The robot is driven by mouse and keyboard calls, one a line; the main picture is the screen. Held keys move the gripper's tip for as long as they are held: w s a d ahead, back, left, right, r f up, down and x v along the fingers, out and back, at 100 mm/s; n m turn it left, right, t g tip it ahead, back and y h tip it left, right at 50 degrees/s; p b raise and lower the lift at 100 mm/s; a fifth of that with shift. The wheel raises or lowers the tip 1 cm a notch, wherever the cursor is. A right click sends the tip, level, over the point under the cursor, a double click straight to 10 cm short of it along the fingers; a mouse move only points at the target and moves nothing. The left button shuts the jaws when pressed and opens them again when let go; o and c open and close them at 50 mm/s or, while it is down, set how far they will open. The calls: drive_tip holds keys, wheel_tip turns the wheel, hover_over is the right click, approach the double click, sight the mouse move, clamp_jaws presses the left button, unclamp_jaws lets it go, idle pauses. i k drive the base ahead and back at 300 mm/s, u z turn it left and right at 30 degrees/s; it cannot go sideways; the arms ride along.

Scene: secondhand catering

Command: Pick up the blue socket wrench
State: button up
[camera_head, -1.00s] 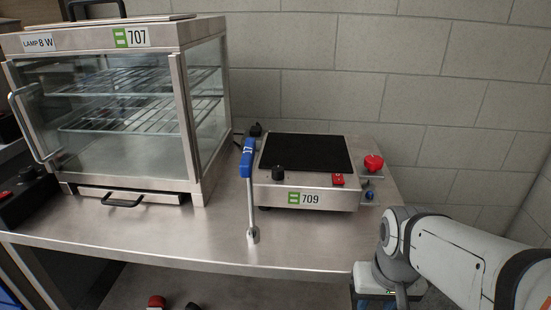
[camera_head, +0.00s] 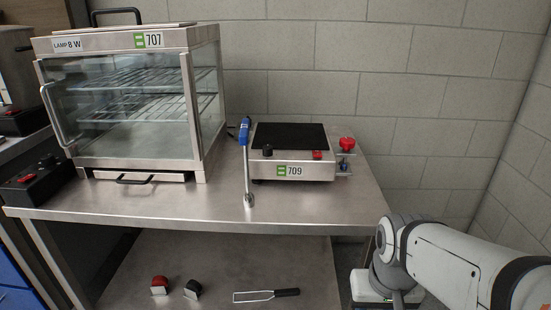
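The blue socket wrench (camera_head: 246,150) lies on the steel table in the head view, between the glass cabinet and the hot plate. Its blue handle is at the back and its metal shaft runs toward the front edge, ending in a socket head. It lies close beside the hot plate's left side; I cannot tell if they touch. My arm shows at the lower right, well away from the wrench. My gripper itself is not in view.
The steel table (camera_head: 190,208) has bare room in front. A glass cabinet (camera_head: 135,105) labelled 707 stands left, a hot plate (camera_head: 291,172) labelled 709 right. A lower shelf holds a red-topped item (camera_head: 159,285), a black-topped item (camera_head: 193,289) and a black-handled utensil (camera_head: 267,294).

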sight(249, 197)
drive_tip(key=z, duration=0.5)
drive_tip(key=k, duration=1.3)
drive_tip(key=u, duration=1.05)
drive_tip(key=i, duration=1.65)
drive_tip(key=u, duration=0.05)
